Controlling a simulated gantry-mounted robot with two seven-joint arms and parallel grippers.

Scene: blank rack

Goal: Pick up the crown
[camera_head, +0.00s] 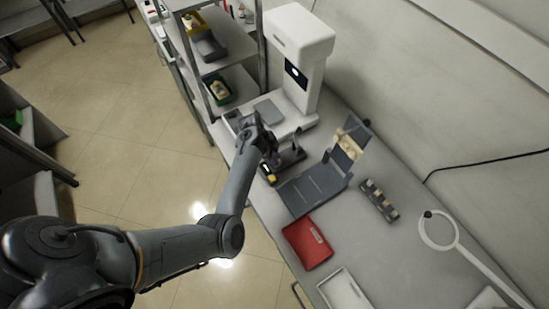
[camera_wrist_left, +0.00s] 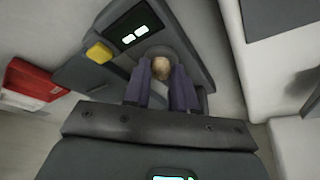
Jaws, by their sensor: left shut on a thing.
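The crown (camera_wrist_left: 161,68) is a small, tan, rounded piece in the left wrist view. It sits between the two fingertips of my left gripper (camera_wrist_left: 161,82), which is shut on it. Behind it is a dark grey device with a lit display (camera_wrist_left: 135,36) and a yellow knob (camera_wrist_left: 98,52). I cannot tell whether the crown is clear of the device. In the head view my left gripper (camera_head: 273,148) is over this dark device at the bench's left edge; the crown is too small to make out there. My right gripper is not in view.
A white machine (camera_head: 300,55) stands behind the gripper. A grey stand with tan models (camera_head: 349,146), a red tray (camera_head: 307,244), a small dark rack (camera_head: 378,200) and a ring lamp (camera_head: 438,230) are on the bench. Shelving (camera_head: 235,75) is at the back left.

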